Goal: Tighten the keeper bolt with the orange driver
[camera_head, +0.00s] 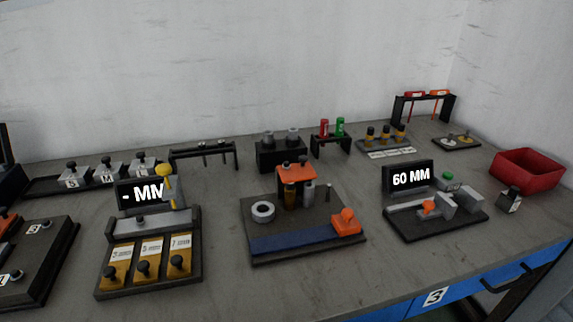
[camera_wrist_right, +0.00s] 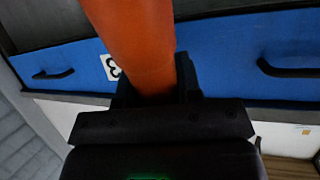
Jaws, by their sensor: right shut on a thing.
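In the right wrist view, my right gripper (camera_wrist_right: 152,98) is shut on a thick orange handle (camera_wrist_right: 135,40), which I take to be the orange driver; its far end is out of the picture. Neither gripper shows in the head view. A dark fixture plate (camera_head: 300,255) stands mid-bench with an orange bridge (camera_head: 297,174), dark bits on top of the bridge, a brass and a grey cylinder beneath, a pale ring (camera_head: 263,211) and an orange block with a knob (camera_head: 346,221). I cannot tell which part is the keeper bolt.
A black rack (camera_head: 453,107) with red and orange pieces stands at the back right. A red bin (camera_head: 527,170), a "60 MM" display station (camera_head: 408,177) and a yellow-drawer station (camera_head: 148,258) flank the fixture. Blue drawers (camera_wrist_right: 225,60) run below the bench's front edge.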

